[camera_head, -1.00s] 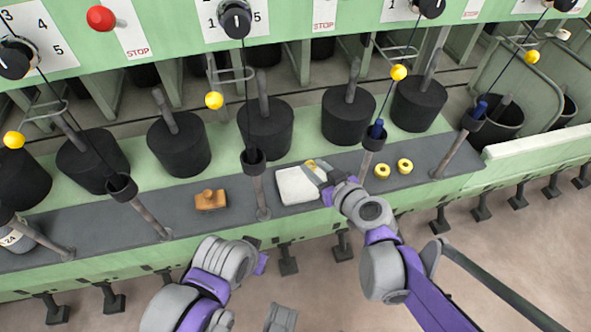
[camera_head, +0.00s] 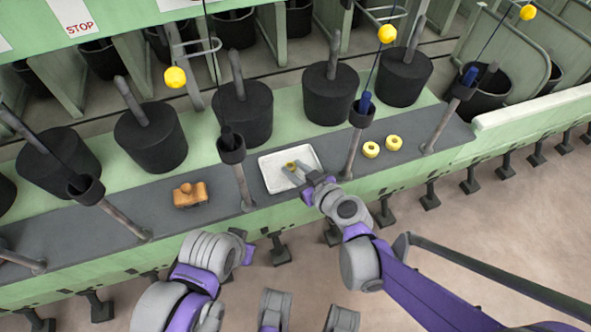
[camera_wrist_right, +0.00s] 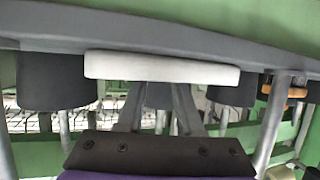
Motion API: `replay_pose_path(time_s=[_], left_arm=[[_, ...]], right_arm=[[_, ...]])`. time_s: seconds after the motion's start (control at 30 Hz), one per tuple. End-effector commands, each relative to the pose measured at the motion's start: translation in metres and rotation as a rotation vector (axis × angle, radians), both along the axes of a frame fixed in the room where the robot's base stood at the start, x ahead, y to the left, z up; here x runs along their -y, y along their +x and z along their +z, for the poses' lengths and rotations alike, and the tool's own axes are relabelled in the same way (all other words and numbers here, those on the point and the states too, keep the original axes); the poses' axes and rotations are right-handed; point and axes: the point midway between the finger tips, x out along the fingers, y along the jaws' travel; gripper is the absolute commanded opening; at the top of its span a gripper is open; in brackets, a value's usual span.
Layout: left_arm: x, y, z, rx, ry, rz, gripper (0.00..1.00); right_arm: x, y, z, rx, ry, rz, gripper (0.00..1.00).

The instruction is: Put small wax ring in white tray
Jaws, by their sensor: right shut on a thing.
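The white tray (camera_head: 272,183) lies on the grey ledge in the head view. In the right wrist view the tray (camera_wrist_right: 160,67) shows edge-on as a pale bar beyond the fingers. I cannot tell whether the ring touches the tray floor. The ring does not show in the right wrist view, where my right fingers (camera_wrist_right: 158,105) reach up to the tray. My left arm is at lower left, short of the ledge; its fingertips are hidden.
Two more yellow rings (camera_head: 371,149) (camera_head: 395,142) lie on the ledge to the right of a post with a dark cup (camera_head: 361,115). A brown wooden piece (camera_head: 190,194) lies to the left. Black weights (camera_head: 330,92) stand behind. Another post (camera_head: 241,180) rises left of the tray.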

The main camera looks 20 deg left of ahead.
Motion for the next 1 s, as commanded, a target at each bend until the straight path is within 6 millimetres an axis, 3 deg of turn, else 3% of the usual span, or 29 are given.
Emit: replay_pose_path(time_s=[0.33,0.37,0.5,0.87,1.0], left_arm=[[0.000,0.000,-0.003,-0.001,0.000,0.000,0.00],[0.000,0.000,-0.002,-0.001,0.000,0.000,0.00],[0.000,0.000,-0.002,-0.001,0.000,0.000,0.00],[0.000,0.000,0.002,0.001,0.000,0.000,0.00],[0.000,-0.001,0.007,0.002,0.000,0.000,0.00]], right_arm=[[0.000,0.000,-0.004,0.000,0.000,0.000,0.00],[0.000,0.000,-0.003,0.001,-0.001,0.000,0.41],[0.000,0.000,-0.003,0.001,-0.001,0.000,0.65],[0.001,-0.001,0.002,0.001,-0.001,0.000,0.65],[0.015,-0.013,0.009,0.001,-0.002,-0.001,0.65]])
